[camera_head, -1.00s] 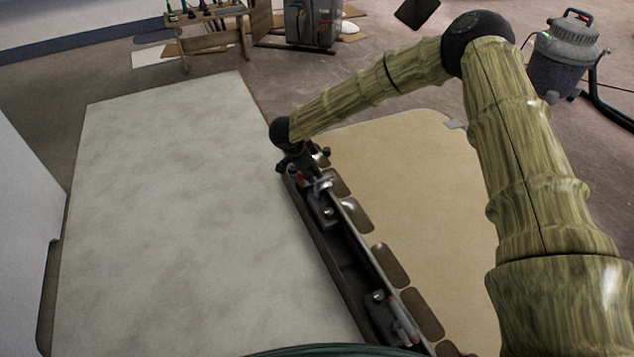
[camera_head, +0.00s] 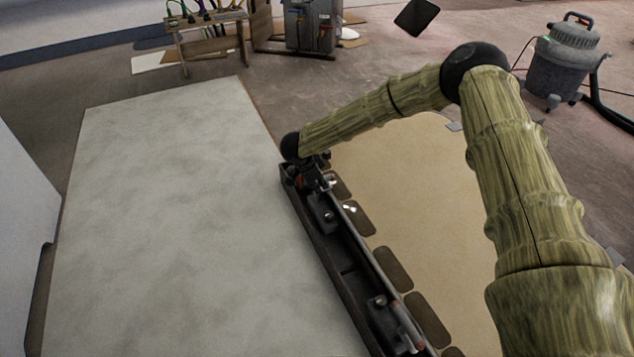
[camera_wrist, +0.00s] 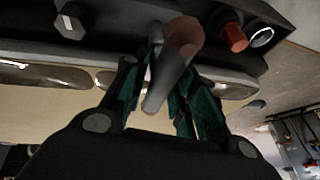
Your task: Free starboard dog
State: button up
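In the wrist view, a dog's grey lever (camera_wrist: 166,80) with a copper-coloured round part (camera_wrist: 185,35) lies between the teal fingers of my gripper (camera_wrist: 165,75). The fingers are close together and appear to press on both sides of the lever; their tips are partly hidden. In the head view my gripper (camera_head: 313,180) is at the far end of the long dark frame (camera_head: 345,270), and hides most of this dog. A second dog lever (camera_head: 407,335), reddish in part, lies at the frame's near end. I cannot tell from the pictures which dog is starboard.
A tan panel (camera_head: 410,190) with dark rounded cut-outs lies right of the frame. A pale sheet (camera_head: 190,220) is clear at left. A vacuum (camera_head: 562,60) stands back right, a small bench (camera_head: 210,38) and grey cabinet (camera_head: 312,25) at the back. A red-orange fitting (camera_wrist: 232,37) sits beside the lever.

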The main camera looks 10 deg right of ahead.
jog(key=shift+w, duration=0.1)
jog(key=c, duration=0.3)
jog(key=shift+r, duration=0.1)
